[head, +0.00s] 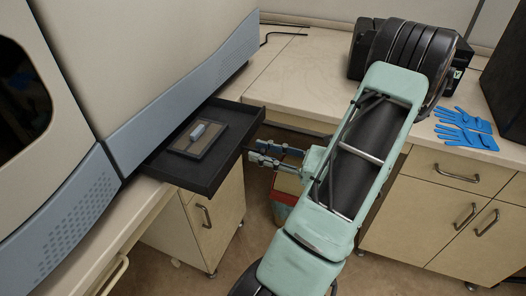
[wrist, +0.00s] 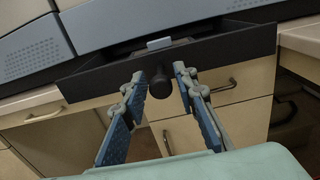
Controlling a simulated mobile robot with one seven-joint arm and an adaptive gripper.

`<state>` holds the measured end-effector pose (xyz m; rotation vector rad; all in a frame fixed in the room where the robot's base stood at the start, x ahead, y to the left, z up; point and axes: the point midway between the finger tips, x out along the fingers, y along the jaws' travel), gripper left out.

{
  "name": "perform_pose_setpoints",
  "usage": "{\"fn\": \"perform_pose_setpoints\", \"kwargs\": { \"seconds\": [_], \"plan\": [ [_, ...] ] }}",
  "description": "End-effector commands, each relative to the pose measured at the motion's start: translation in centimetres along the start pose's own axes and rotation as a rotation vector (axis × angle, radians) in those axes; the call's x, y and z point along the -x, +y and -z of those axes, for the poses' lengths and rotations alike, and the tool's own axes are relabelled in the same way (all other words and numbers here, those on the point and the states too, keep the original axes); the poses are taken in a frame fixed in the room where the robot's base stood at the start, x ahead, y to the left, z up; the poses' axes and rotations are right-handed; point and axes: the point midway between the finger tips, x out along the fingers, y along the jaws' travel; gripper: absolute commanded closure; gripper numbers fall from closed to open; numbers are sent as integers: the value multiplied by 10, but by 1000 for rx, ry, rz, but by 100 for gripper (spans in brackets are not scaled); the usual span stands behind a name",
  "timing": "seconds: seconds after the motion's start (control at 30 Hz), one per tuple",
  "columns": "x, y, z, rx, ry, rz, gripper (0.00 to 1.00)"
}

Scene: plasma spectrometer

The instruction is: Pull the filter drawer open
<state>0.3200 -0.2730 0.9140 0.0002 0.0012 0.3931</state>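The filter drawer (head: 213,173) is a black tray that sticks out from under the grey and blue spectrometer (head: 185,75). A raised square plate with a small light block lies inside it. In the wrist view the drawer's dark front panel (wrist: 222,49) crosses the picture, with a round black knob (wrist: 160,83) at its middle. My gripper (head: 257,151) is at the drawer's front. In the wrist view its two blue-padded fingers (wrist: 159,76) are apart, one on each side of the knob, with gaps showing. The knob is hidden in the head view.
Cabinets with metal handles (head: 457,174) stand below the counter. Blue gloves (head: 465,130) lie on the right counter (head: 330,55), near a black box. A reddish bin (head: 285,200) stands below my gripper. The floor in front of the drawer is open.

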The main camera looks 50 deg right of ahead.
Motion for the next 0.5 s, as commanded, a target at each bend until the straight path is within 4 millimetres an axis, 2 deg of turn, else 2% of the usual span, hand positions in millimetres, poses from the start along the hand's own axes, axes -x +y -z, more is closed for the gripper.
{"fn": "perform_pose_setpoints", "kwargs": {
  "seconds": [0.33, 0.5],
  "plan": [
    [2, 0, 0, 0, -1, 1, 66],
    [22, -1, 0, 1, 1, 5, 66]
  ]
}}
